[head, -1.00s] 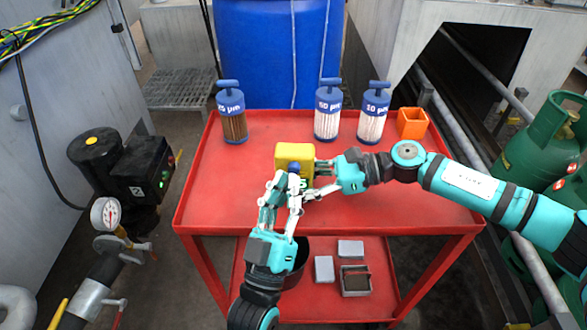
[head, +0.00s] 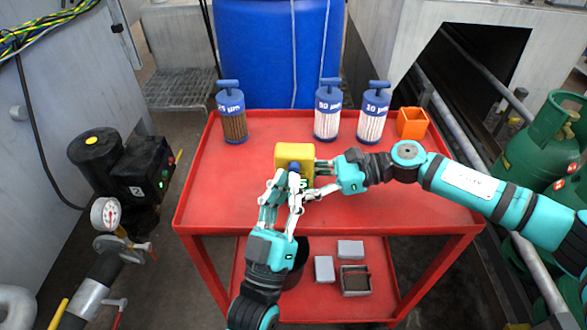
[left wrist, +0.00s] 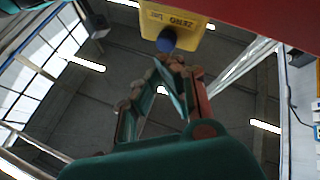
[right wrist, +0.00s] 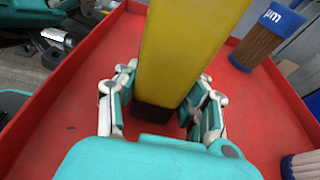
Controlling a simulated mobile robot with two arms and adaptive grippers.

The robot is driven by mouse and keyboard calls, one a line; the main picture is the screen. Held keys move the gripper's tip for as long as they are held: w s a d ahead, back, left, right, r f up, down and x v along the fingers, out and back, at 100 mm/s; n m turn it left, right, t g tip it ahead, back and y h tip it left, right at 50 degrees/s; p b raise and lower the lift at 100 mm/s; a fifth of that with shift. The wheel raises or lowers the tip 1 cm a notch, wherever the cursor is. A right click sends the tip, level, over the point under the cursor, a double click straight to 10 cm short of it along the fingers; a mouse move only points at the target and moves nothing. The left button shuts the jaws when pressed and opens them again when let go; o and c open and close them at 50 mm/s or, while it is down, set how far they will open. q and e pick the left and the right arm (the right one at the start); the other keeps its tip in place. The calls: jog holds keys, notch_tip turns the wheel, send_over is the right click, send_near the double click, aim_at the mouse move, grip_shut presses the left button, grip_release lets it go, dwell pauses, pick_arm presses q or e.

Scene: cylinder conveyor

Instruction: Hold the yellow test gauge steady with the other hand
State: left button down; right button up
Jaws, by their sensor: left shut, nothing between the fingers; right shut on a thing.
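The yellow test gauge (head: 294,152) stands near the middle of the red cart top, with a blue round knob (head: 294,168) on its near side. My right gripper (head: 317,174) is shut on the gauge from the right. In the right wrist view its fingers lie on both sides of the yellow body (right wrist: 180,55). My left gripper (head: 289,178) is shut and empty, its fingertips close in front of the knob. In the left wrist view the tips (left wrist: 170,62) sit just below the blue knob (left wrist: 166,40). I cannot tell whether they touch it.
Three blue-capped filter cartridges stand along the back of the cart (head: 240,200): one brown (head: 234,127) and two white (head: 327,122). An orange open box (head: 411,122) sits at the back right. The left part of the cart top is clear.

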pick_arm(q)
jog(key=shift+w, duration=0.3)
jog(key=shift+w, duration=0.45)
dwell(0.6)
jog(key=shift+s, duration=0.9)
jog(key=shift+s+a, duration=0.15)
jog(key=shift+s, duration=2.35)
pick_arm(e)
jog(key=o, duration=1.4)
